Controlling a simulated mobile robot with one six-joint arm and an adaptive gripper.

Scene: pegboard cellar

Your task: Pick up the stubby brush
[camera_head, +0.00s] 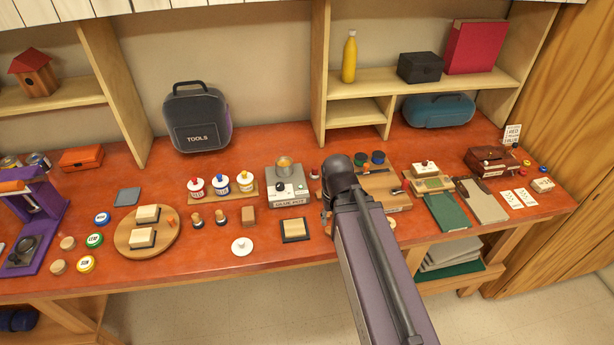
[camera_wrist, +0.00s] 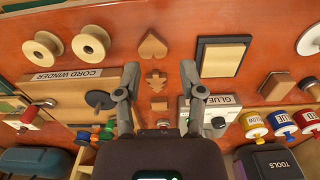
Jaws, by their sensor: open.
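Two small stubby pieces with rounded wooden tops and dark lower parts stand in front of the paint jars in the head view, one left (camera_head: 197,219) and one right (camera_head: 220,217). They look like stubby brushes, but are too small to be sure. In the wrist view only a brown piece (camera_wrist: 312,88) shows near the right edge, possibly one of them. My gripper (camera_wrist: 159,68) is open and empty above the bench, over a wooden tree shape (camera_wrist: 156,80), well right of those pieces in the head view. My arm hides the fingers in the head view.
The glue station (camera_head: 287,185) and a framed pad (camera_head: 294,229) lie between my arm and the stubby pieces. A wooden block (camera_head: 248,216) stands beside them, a white knobbed disc (camera_head: 242,246) in front. A round board (camera_head: 147,239) is farther left.

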